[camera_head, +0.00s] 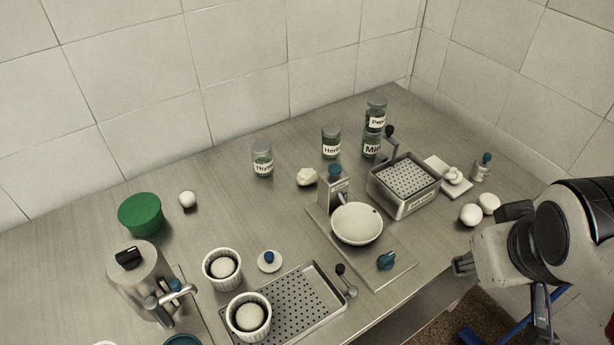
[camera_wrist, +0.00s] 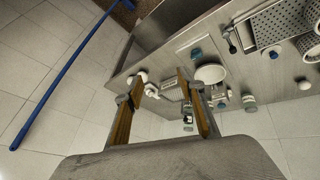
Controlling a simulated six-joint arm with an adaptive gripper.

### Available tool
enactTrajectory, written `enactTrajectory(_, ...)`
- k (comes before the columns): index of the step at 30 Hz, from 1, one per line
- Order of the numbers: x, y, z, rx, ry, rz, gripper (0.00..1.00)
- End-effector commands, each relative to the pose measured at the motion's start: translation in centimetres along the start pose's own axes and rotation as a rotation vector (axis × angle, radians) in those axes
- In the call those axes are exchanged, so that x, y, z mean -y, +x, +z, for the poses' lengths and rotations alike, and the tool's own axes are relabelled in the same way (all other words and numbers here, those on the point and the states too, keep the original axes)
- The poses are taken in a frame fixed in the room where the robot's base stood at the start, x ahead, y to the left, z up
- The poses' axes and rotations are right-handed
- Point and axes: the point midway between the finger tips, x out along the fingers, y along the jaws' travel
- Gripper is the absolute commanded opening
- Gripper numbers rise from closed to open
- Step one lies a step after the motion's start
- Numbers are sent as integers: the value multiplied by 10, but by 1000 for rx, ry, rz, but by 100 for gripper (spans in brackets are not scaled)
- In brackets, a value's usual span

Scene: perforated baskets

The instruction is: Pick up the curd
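No thing is labelled curd, so I cannot tell for certain which one it is. A lumpy white piece (camera_head: 307,177) lies on the counter behind the bowl. Another lumpy white piece (camera_head: 452,175) sits on a small white board at the right; it also shows in the wrist view (camera_wrist: 151,91). White balls sit in two white basket-like cups, one at the back (camera_head: 222,267) and one in front (camera_head: 248,316). My gripper (camera_head: 463,265) is off the counter's right front edge, apart from everything. In the wrist view its two fingers (camera_wrist: 158,82) are spread, with nothing held.
A white bowl (camera_head: 357,224) stands beside a labelled grater-like block. A perforated-top metal box (camera_head: 404,196) is right of it. A perforated tray (camera_head: 308,300), metal canister (camera_head: 141,280), green tub (camera_head: 140,214), jars (camera_head: 262,160) and loose balls (camera_head: 470,215) occupy the counter.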

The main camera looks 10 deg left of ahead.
Motion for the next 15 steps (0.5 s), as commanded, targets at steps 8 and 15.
enactTrajectory(8,-6,17,-51,18,-264,57,39)
enactTrajectory(15,-4,36,-97,26,-496,107,39)
